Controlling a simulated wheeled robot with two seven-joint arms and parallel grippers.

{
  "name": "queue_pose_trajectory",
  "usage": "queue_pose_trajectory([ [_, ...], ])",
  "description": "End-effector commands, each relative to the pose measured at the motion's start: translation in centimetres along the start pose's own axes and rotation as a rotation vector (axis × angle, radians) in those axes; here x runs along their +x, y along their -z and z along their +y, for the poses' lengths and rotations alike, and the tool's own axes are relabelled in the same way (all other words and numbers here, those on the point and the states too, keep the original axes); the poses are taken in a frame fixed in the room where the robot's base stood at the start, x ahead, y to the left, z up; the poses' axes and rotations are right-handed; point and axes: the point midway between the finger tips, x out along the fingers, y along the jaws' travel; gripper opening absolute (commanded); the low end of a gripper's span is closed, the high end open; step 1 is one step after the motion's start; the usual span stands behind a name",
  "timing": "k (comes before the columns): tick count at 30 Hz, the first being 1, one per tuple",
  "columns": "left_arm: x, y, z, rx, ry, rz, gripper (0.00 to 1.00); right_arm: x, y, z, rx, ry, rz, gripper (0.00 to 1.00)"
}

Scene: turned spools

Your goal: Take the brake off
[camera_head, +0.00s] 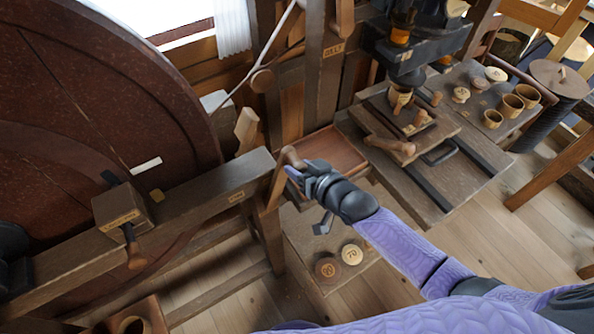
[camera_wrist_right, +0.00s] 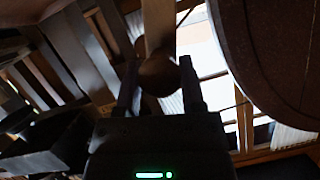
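A wooden lever (camera_head: 277,182) stands at the right end of the long beam beside the big dark wheel. I take it for the brake lever; the small label on the beam is too small to read. My right gripper (camera_head: 292,172) is at the lever's top end. In the right wrist view a rounded wooden knob (camera_wrist_right: 158,76) sits between the two fingers of my right gripper (camera_wrist_right: 160,82). It fills the gap and the fingers appear to press on both its sides. A dark rounded part at the left edge may be my left arm; its fingers are not visible.
The big wheel (camera_head: 80,70) fills the left. A block (camera_head: 122,212) with a hanging handle sits on the beam (camera_head: 190,205). A shallow tray (camera_head: 332,152) lies just behind my right gripper. Two round numbered discs lie below on a low shelf. Cups and a press stand at the right.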

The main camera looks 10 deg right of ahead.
Motion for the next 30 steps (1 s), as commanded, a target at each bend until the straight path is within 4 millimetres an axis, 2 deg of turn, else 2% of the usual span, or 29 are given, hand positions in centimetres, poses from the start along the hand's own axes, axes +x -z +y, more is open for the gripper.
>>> queue_pose_trajectory([
  [6,0.37,-0.06,-0.01,-0.001,0.000,-0.001,0.86,0.04,-0.33,0.71,-0.008,-0.005,-0.005,0.00],
  [19,0.38,-0.08,-0.02,-0.002,0.000,-0.001,0.86,0.01,-0.40,0.87,-0.010,-0.007,-0.008,0.00],
  [20,0.38,-0.09,-0.01,-0.002,0.000,-0.001,0.86,0.01,-0.40,0.87,-0.010,-0.007,-0.008,0.58],
  [21,0.38,-0.09,-0.01,-0.002,0.000,-0.001,0.86,0.01,-0.41,0.87,-0.010,-0.007,-0.008,0.67],
  [24,0.38,-0.09,0.00,-0.002,0.000,-0.001,0.86,0.02,-0.37,0.80,-0.008,-0.006,-0.007,0.86],
  [30,0.37,-0.08,0.03,-0.001,0.000,-0.001,0.86,0.04,-0.30,0.71,-0.006,-0.004,-0.004,0.86],
])
